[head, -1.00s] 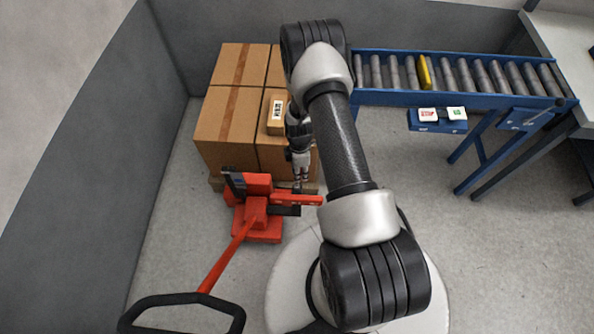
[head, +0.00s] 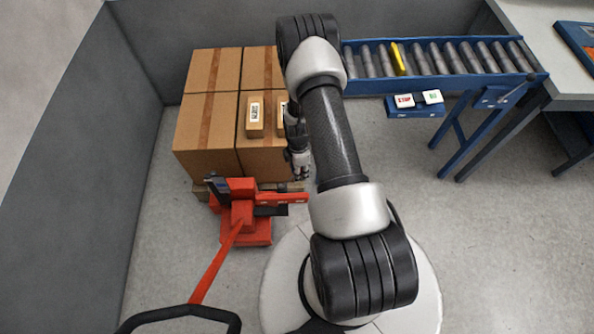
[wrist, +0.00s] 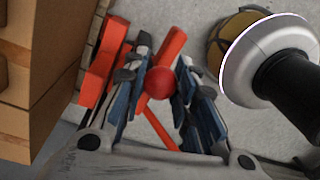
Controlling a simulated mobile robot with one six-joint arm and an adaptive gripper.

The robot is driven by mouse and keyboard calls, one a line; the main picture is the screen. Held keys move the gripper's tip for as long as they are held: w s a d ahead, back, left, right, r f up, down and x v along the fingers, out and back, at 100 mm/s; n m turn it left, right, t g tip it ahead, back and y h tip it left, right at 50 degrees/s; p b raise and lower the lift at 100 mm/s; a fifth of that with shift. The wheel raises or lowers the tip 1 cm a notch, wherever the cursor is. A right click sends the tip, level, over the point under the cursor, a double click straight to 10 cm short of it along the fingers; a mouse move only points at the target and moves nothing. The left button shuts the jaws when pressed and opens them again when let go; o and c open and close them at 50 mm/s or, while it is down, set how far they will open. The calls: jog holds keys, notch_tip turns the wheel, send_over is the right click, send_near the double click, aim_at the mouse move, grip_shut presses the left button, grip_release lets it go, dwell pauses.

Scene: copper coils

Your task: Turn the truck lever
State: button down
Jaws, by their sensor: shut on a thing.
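The red pallet truck (head: 240,212) stands on the floor in front of the stacked cartons, its long red handle reaching toward the lower left to a black loop grip (head: 180,315). My gripper (head: 301,172) points down at the right of the truck, beside the cartons. In the wrist view its fingers (wrist: 160,88) are closed around a red ball knob (wrist: 160,82), which I take for the truck lever's end. Red truck parts (wrist: 104,65) show behind the fingers.
Large cartons (head: 205,130) stand on a pallet at the left rear, with small labelled boxes (head: 255,112) on top. A blue roller conveyor (head: 440,85) with a yellow piece runs behind at the right. Grey walls close the left side.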

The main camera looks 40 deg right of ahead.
jog(key=shift+s+d, duration=0.1)
jog(key=c, duration=1.4)
grip_release()
jog(key=shift+d, duration=0.1)
jog(key=shift+c, duration=0.2)
jog(key=shift+o, duration=0.8)
notch_tip(320, 180, up, 12)
jog(key=shift+w, duration=0.4)
